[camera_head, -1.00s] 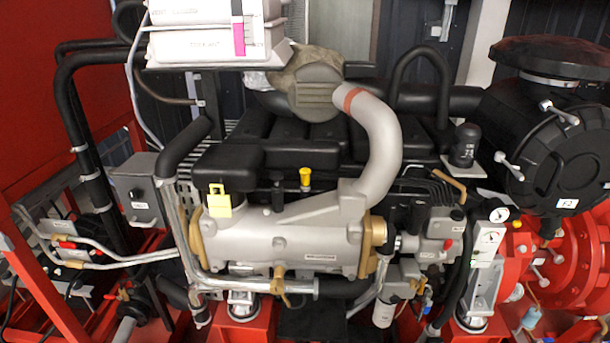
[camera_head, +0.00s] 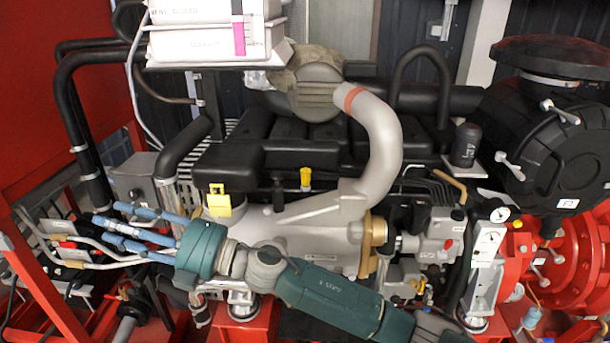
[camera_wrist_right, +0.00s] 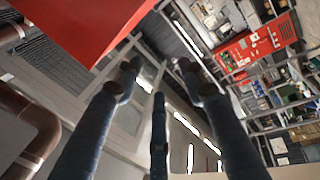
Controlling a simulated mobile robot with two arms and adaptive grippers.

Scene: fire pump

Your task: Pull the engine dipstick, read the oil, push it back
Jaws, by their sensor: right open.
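The engine (camera_head: 320,225) fills the middle of the head view. A yellow T-shaped handle (camera_head: 305,178) stands upright on its top, and a square yellow piece (camera_head: 218,200) sits further left; I cannot tell which is the dipstick. My right gripper (camera_head: 112,225), with blue fingers on a green arm, reaches across the engine's front and points left. Its fingers are spread and empty, left of both yellow parts and apart from them. In the right wrist view its fingers (camera_wrist_right: 160,92) hold nothing, and no engine dipstick shows there. My left gripper is not in view.
A grey pipe (camera_head: 380,150) arches over the engine's right side. White boxes (camera_head: 210,40) hang above. A grey control box (camera_head: 140,185) and thin pipes lie near my fingers. A red frame (camera_head: 45,110) stands at left, and a black round housing (camera_head: 550,140) at right.

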